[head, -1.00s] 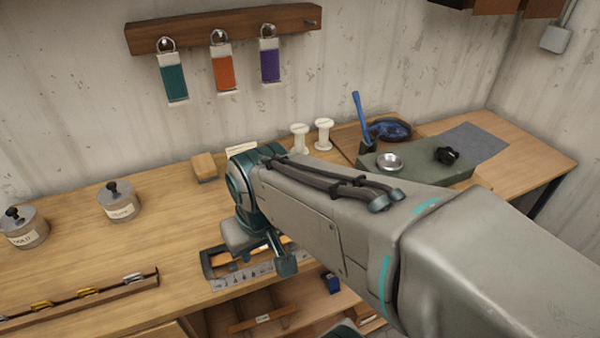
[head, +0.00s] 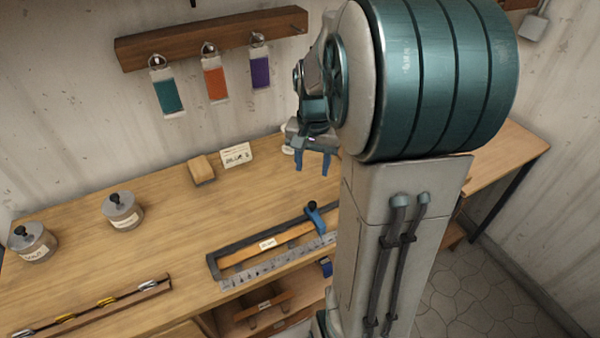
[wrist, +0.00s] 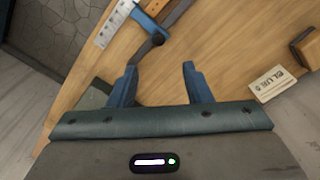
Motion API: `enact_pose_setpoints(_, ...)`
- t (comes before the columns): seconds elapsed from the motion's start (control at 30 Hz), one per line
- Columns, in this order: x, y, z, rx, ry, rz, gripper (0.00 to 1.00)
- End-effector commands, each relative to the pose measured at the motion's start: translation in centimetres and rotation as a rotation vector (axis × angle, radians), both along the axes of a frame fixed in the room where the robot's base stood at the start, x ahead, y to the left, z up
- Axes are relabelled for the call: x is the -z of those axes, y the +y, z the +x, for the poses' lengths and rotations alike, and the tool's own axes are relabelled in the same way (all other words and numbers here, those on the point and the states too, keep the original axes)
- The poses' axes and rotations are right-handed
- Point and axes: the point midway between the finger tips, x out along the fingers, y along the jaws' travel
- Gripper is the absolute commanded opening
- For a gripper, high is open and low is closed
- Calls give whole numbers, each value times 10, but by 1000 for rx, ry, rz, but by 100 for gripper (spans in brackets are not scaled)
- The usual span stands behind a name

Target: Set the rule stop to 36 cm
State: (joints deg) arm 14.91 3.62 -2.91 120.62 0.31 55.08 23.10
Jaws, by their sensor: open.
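The rule (head: 270,270) is a pale graduated strip along the front edge of a dark-framed fixture (head: 222,264) on the bench. A blue stop with a dark knob (head: 315,215) sits toward the fixture's right end. Its exact reading is too small to make out. In the wrist view, the rule (wrist: 112,24) and the stop's dark knob (wrist: 157,40) show at the top. My gripper (head: 312,164) has blue fingers, open and empty, raised above the back of the bench, apart from the stop. The fingers also show in the wrist view (wrist: 158,84).
A card with writing (head: 236,155) and a wooden block (head: 201,169) stand at the back. Two lidded tins (head: 122,211) and a rack with clips (head: 100,305) are at left. Three coloured tags (head: 213,82) hang on the wall. The middle bench is clear.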

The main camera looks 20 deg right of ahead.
Motion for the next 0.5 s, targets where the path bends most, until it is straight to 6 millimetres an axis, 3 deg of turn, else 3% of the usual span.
enact_pose_setpoints(0.27, 18, -8, 5, 38, 16, 4, 45)
enact_pose_setpoints(0.5, 66, -7, 4, 36, 19, 5, 45)
